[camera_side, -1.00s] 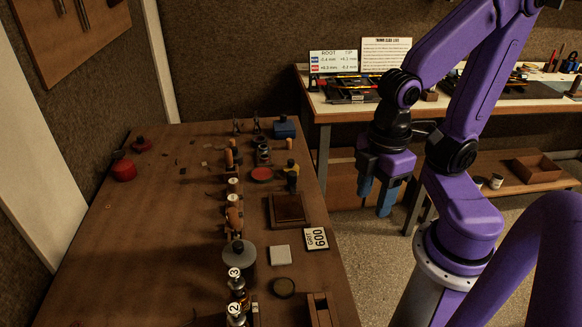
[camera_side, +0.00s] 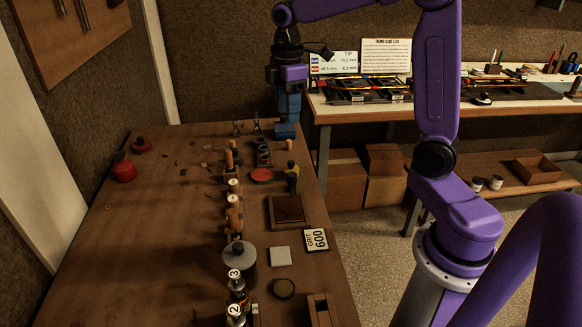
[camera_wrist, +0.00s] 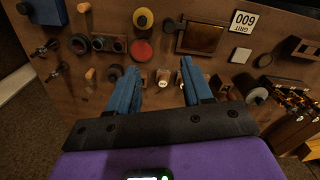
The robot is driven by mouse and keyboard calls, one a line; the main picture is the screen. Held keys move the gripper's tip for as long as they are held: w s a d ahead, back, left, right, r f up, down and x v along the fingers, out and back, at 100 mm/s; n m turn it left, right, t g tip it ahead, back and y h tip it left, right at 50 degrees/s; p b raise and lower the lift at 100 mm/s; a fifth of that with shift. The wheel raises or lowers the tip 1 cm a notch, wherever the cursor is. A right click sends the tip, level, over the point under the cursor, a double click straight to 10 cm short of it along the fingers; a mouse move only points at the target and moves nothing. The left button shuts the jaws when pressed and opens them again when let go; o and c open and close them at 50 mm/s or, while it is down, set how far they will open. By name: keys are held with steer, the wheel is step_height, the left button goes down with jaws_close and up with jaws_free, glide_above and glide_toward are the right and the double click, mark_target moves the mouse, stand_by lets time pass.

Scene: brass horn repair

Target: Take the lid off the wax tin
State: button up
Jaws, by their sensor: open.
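My gripper (camera_side: 287,132) is open and empty, its blue fingers pointing down near the back right corner of the brown bench. In the wrist view my gripper (camera_wrist: 158,75) has its fingers wide apart, with bench items beyond them. No readable label marks the wax tin. A flat red round piece (camera_side: 262,175) lies on the bench and shows in the wrist view (camera_wrist: 141,50), apart from my fingers. A flat dark round tin (camera_side: 284,289) lies nearer the front, also seen in the wrist view (camera_wrist: 264,60). I cannot tell which is the wax tin.
A blue box (camera_side: 285,131) stands at the bench's back right, close to my fingers in the side view. A brown tray (camera_side: 273,223), a pale square pad (camera_side: 279,256), a grey-topped canister (camera_side: 240,257) and numbered bottles crowd the right side. The bench's left middle is mostly clear.

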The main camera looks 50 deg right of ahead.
steer(key=w+d, duration=0.2)
steer(key=d, duration=0.2)
glide_above(291, 162)
steer(key=f, duration=1.1)
steer(key=shift+w+f, duration=0.25)
steer(key=shift+f, duration=0.1)
steer(key=shift+s+d+f, duration=0.1)
steer(key=shift+f, duration=1.25)
steer(key=shift+s+f, duration=0.1)
steer(key=shift+f, duration=1.2)
jaws_close()
